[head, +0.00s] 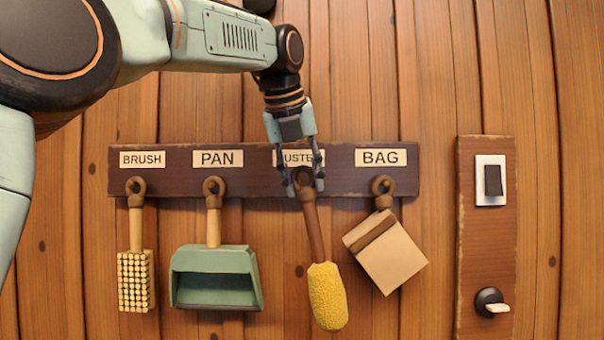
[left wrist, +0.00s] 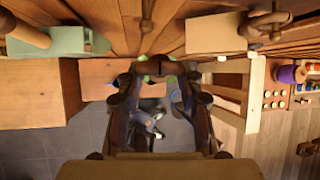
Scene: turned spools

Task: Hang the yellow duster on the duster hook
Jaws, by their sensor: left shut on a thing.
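The yellow duster (head: 327,295) has a fuzzy yellow head and a brown handle. It hangs head down in front of the plank wall, tilted with its head to the right. My left gripper (head: 305,186) is shut on the top end of the handle, in front of the rack at the partly covered duster label (head: 297,158). The gripper also shows in the left wrist view (left wrist: 157,68). The fingers and the handle's end hide the duster hook, so I cannot tell whether the duster is on it. My right gripper is not in view.
On the dark rack board (head: 255,182) hang a brush (head: 136,280) and a green pan (head: 215,275) to the left, and a tan bag (head: 388,252), tilted, close on the right. A switch panel (head: 485,240) is farther right. The wall below the duster is clear.

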